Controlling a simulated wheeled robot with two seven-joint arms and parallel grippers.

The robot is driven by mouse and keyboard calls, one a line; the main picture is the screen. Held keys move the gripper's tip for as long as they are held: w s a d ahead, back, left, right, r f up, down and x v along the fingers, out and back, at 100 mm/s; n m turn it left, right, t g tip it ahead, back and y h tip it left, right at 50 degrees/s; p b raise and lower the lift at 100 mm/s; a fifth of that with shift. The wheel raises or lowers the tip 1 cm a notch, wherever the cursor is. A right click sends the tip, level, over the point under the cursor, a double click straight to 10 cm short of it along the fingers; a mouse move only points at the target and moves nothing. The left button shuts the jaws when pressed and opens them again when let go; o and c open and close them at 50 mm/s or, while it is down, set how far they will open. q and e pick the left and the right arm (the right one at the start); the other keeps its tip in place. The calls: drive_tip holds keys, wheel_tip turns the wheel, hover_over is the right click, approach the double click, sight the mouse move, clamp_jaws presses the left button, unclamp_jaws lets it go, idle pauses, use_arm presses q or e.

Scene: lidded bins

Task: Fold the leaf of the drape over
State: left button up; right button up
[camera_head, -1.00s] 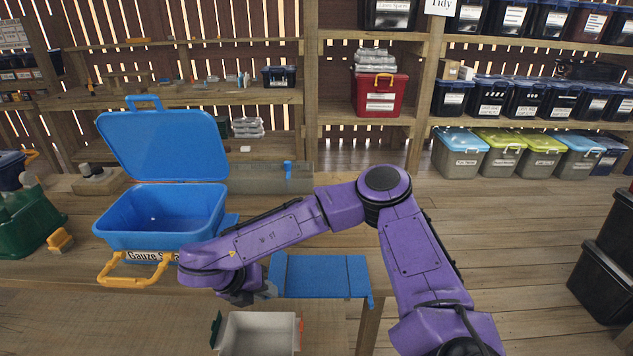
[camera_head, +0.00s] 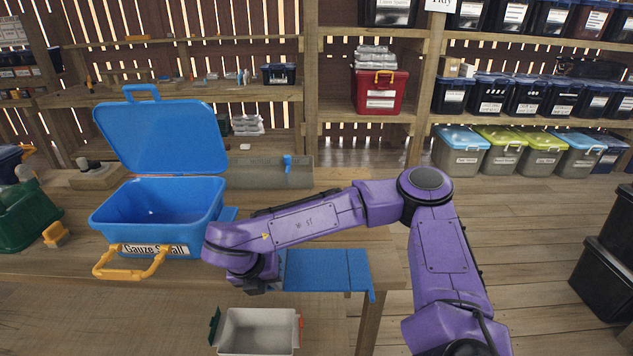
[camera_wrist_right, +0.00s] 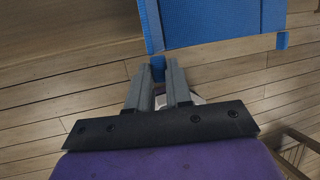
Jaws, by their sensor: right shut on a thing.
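The blue drape (camera_head: 327,270) lies flat at the table's front right edge in the head view, with a seam line across it and a small tab at its right corner. Its left part is hidden behind my right arm. My right gripper (camera_head: 262,286) is at the drape's left front side, partly hidden by its own wrist. In the right wrist view, the gripper (camera_wrist_right: 158,72) is shut on a small blue tab (camera_wrist_right: 158,64) at the edge of the blue drape sheet (camera_wrist_right: 215,20). My left gripper is not in view.
An open blue bin (camera_head: 160,215) labelled "Gauze Small", with a yellow handle (camera_head: 130,262), stands left of my arm. A grey open container (camera_head: 258,332) is below the table edge. A grey bin (camera_head: 265,172) stands behind.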

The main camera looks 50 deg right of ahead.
drive_tip(key=shift+s+d+f+t+y+b, duration=0.15)
drive_tip(key=shift+s+d+t+y+b, duration=0.05)
drive_tip(key=shift+t+y+b, duration=0.1)
drive_tip(key=shift+s+r, duration=0.1)
drive_tip(key=shift+r, duration=0.15)
drive_tip(key=shift+s+d+f+t+y+b, duration=0.2)
drive_tip(key=shift+t+y+b, duration=0.2)
drive_tip(key=shift+b, duration=0.25)
drive_tip(key=shift+d+b, duration=0.1)
drive_tip(key=shift+b, duration=0.2)
drive_tip(key=shift+s+d+r+m+t+y, duration=0.1)
drive_tip(key=shift+s+r+m+t+y, duration=0.1)
drive_tip(key=shift+r+m+t+y, duration=0.15)
drive_tip(key=shift+f, duration=0.1)
